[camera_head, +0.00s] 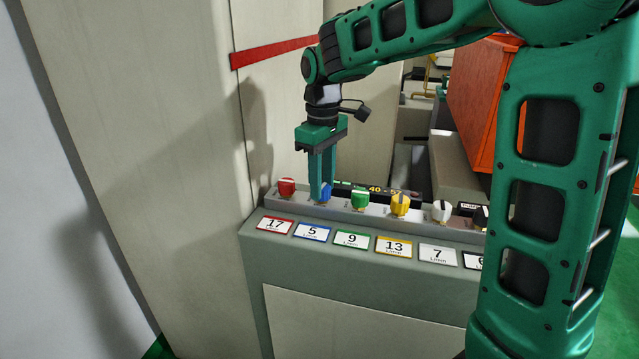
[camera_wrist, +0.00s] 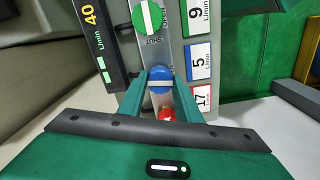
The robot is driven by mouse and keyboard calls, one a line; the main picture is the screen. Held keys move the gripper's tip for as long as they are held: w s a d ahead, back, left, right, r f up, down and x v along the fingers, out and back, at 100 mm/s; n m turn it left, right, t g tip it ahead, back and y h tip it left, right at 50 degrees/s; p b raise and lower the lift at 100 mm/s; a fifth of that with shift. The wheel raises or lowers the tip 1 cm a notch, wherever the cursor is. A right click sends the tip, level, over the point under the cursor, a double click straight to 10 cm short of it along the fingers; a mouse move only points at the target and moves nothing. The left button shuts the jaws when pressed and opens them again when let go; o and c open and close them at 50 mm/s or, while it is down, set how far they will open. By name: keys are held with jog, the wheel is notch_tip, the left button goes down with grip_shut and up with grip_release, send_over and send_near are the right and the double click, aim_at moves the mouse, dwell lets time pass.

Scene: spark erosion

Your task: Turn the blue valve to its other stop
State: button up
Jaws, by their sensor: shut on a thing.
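The blue valve (camera_head: 324,193) is a round knob in the row on the sloped grey panel, above the blue-framed card (camera_head: 312,231) reading 5. My gripper (camera_head: 321,190) points down from above with its fingers on either side of this knob. In the wrist view the blue valve (camera_wrist: 160,80) sits between the two green fingertips (camera_wrist: 161,82), which are shut on it. A white line on its top runs across the picture there, from one finger towards the other. The lower part of the knob is partly hidden by the fingers in the head view.
The red knob (camera_head: 286,187) and green knob (camera_head: 360,199) stand close on either side. Yellow (camera_head: 400,204), white (camera_head: 441,211) and black (camera_head: 481,217) knobs follow to the right. A dark display (camera_head: 372,190) reading 40 lies behind. A beige wall (camera_head: 150,130) rises at left.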

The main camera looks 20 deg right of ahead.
jog(key=shift+o, duration=0.2)
jog(key=shift+w+r+n, duration=0.15)
jog(key=shift+w+n, duration=0.05)
jog(key=shift+n, duration=1)
jog(key=shift+d, duration=0.1)
jog(key=o, duration=1)
jog(key=shift+d, duration=0.1)
jog(key=shift+o, duration=0.2)
notch_tip(320, 180, up, 11)
jog(key=shift+f, duration=0.2)
